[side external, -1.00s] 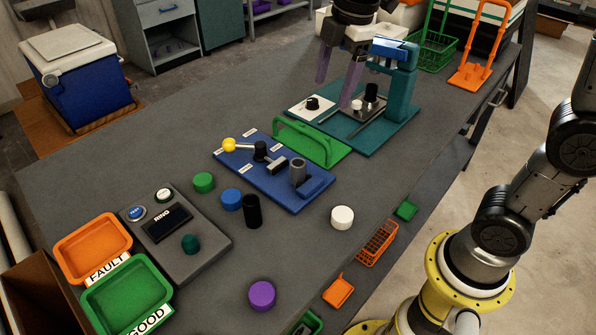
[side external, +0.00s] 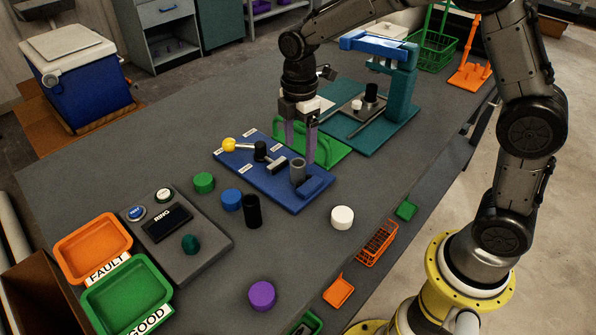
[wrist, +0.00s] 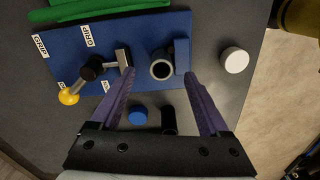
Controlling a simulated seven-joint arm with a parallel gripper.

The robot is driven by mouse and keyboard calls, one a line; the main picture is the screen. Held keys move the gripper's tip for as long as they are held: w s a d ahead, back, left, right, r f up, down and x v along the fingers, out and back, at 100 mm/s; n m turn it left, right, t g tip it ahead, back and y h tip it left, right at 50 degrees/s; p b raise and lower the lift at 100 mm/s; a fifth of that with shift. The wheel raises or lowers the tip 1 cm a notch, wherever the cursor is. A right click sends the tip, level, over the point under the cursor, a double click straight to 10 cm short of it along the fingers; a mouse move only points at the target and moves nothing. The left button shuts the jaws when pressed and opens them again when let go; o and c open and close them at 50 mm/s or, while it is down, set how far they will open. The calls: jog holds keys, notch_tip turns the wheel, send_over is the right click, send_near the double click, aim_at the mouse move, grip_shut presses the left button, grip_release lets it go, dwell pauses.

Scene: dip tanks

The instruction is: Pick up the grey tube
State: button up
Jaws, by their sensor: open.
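The grey tube (side external: 298,171) stands upright on the blue fixture plate (side external: 252,176), near its right end and beside a raised blue block. In the wrist view the tube (wrist: 161,69) shows its open round end, ahead of and between the fingertips. My gripper (side external: 300,155) is open, with its two purple fingers pointing down over the right end of the plate. In the wrist view my gripper (wrist: 158,72) has nothing between its fingers. In the side view the fingers partly overlap the area around the tube; the exact height gap is hard to tell.
A toggle lever with a yellow ball (side external: 229,145) and a metal clamp head (side external: 277,165) share the plate. A black cylinder (side external: 252,211), a blue disc (side external: 231,199) and a white disc (side external: 342,217) stand close by. A green handle fixture (side external: 330,150) is behind.

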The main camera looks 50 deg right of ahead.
aim_at(298, 163)
jog(key=shift+a+f, duration=0.2)
jog(key=shift+f, duration=1.2)
jog(key=shift+a+f, duration=0.15)
jog(key=shift+f, duration=1.2)
grip_shut()
jog(key=shift+r, duration=0.1)
